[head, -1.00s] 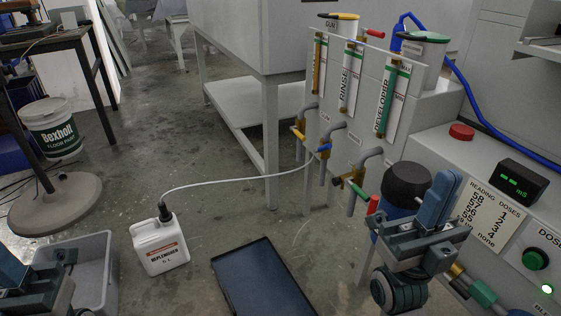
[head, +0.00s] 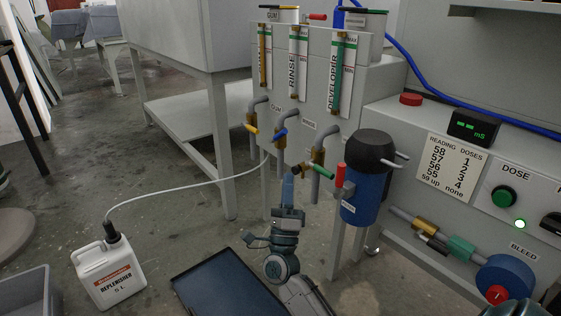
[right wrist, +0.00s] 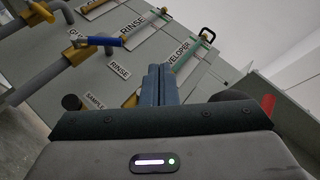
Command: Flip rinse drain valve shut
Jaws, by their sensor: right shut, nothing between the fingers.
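The rinse drain valve, with a blue lever (head: 280,134), is on the middle drain pipe under the RINSE gauge (head: 298,65). Its lever sticks out sideways from the pipe. My right gripper (head: 287,180) is shut and empty, pointing up, below the blue lever in the head view. In the right wrist view its closed fingers (right wrist: 161,84) are to the right of the lever and apart from it. My left gripper is out of view.
The yellow gum lever (head: 251,128) is left of the rinse valve and the green developer lever (head: 322,172) right of it. A blue canister (head: 364,195) stands further right. A dark tray (head: 225,283) and a white replenisher jug (head: 109,273) are on the floor.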

